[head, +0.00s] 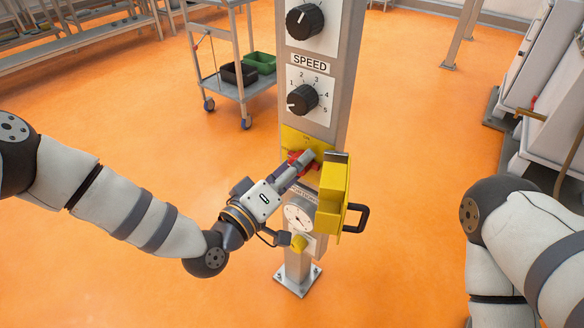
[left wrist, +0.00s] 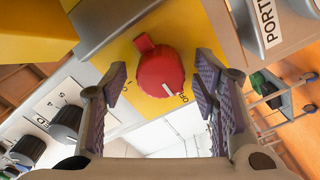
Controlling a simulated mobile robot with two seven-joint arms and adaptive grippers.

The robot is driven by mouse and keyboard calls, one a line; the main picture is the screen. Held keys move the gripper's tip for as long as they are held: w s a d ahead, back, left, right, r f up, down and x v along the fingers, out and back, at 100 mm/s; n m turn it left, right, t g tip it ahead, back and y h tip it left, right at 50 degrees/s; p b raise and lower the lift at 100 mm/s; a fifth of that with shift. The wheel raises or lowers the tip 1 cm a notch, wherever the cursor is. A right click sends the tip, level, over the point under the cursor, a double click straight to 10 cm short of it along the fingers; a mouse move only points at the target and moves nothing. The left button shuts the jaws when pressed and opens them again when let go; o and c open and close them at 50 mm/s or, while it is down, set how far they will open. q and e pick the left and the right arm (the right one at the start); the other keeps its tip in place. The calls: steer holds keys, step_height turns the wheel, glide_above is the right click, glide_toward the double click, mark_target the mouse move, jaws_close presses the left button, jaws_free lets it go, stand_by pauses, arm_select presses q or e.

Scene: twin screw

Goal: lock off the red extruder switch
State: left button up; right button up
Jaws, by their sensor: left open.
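The red switch (head: 296,157) is a round rotary knob on a yellow plate (head: 318,143) on the grey post. In the left wrist view the knob (left wrist: 161,76) has a raised tab and a white mark beside small lettering that I cannot read for sure. My left gripper (head: 300,163) is open at the knob. Its fingers (left wrist: 162,85) stand on either side of it, with gaps visible. A yellow box-shaped cover (head: 333,190) with a black handle (head: 357,217) stands out to the right of the switch, swung open. My right gripper is out of view.
Black SPEED dial (head: 303,98) and another dial (head: 304,21) sit above the switch. A round gauge (head: 299,217) and yellow knob (head: 299,243) sit below. A trolley (head: 215,85) with bins stands behind. Orange floor is clear around the post.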

arm_select(q)
steer(key=v, duration=1.2)
steer(key=s+a+f+m+g+y+p, duration=0.1)
steer(key=s+a+f+g+y+p, duration=0.15)
steer(key=s+f+g, duration=0.55)
steer(key=s+a+f+m+g+y+p, duration=0.1)
steer(key=s+f+m+g+y, duration=0.15)
steer(key=s+f, duration=0.6)
steer(key=s+a+r+g+y+p, duration=0.1)
steer(key=s+a+g+y, duration=0.1)
steer(key=s+a, duration=0.4)
steer(key=s+a+r+g+y+p, duration=0.1)
steer(key=s+a+g+y, duration=0.2)
steer(key=s, duration=1.1)
steer(key=a+g, duration=0.1)
steer(key=a, duration=0.2)
steer(key=shift+s+r+g+y, duration=0.15)
steer(key=shift+s+g+y, duration=0.05)
steer(key=shift+g+y, duration=0.15)
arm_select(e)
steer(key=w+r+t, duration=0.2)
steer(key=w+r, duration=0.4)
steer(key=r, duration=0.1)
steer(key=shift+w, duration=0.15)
arm_select(q)
steer(key=shift+w, duration=0.1)
